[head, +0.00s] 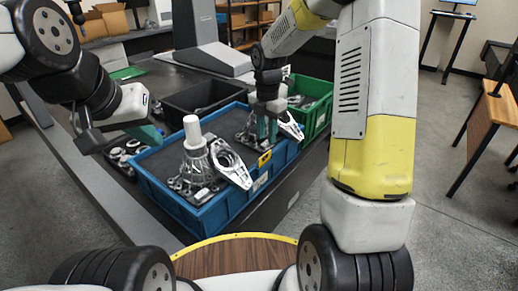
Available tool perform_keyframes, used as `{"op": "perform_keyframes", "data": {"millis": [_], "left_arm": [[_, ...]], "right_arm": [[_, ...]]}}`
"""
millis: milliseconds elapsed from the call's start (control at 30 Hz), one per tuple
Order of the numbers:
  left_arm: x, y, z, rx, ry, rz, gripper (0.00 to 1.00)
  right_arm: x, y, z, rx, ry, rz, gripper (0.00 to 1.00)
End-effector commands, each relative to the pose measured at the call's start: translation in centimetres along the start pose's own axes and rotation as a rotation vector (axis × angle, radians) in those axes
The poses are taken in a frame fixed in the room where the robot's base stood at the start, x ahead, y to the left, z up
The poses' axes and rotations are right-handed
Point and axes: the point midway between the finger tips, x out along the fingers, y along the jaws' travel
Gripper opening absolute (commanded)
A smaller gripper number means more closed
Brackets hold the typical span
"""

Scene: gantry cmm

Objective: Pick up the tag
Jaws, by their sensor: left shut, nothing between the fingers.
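A small yellow tag (264,159) with a dark mark shows on the near right side of the blue bin (172,203). My right gripper (268,128) points down over the back right part of the bin, a little above and behind the tag in the picture. Metal parts lie close around its fingertips, and I cannot tell whether it holds anything.
The blue bin holds a metal housing (195,165) with a white cylinder (192,130) standing on it and a flat bracket (230,165). A black bin (200,97) and a green bin (318,92) stand behind. Loose metal rings (122,152) lie left of the blue bin.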

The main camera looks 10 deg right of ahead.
Motion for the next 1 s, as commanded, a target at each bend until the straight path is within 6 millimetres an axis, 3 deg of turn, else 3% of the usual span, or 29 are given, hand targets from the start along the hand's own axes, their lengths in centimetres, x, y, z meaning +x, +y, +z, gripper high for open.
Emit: {"op": "perform_keyframes", "data": {"millis": [633,967,1000], "left_arm": [[0.0,0.0,0.0,0.000,0.000,0.000,0.00],[0.0,0.0,0.0,0.000,0.000,0.000,0.00],[0.0,0.0,0.0,0.000,0.000,0.000,0.00]], "right_arm": [[8.0,0.5,-0.1,-0.064,0.010,-0.012,0.30],[8.7,0.5,0.0,-0.062,0.008,-0.009,0.30],[8.7,0.5,0.0,-0.062,0.008,-0.009,0.22]]}}
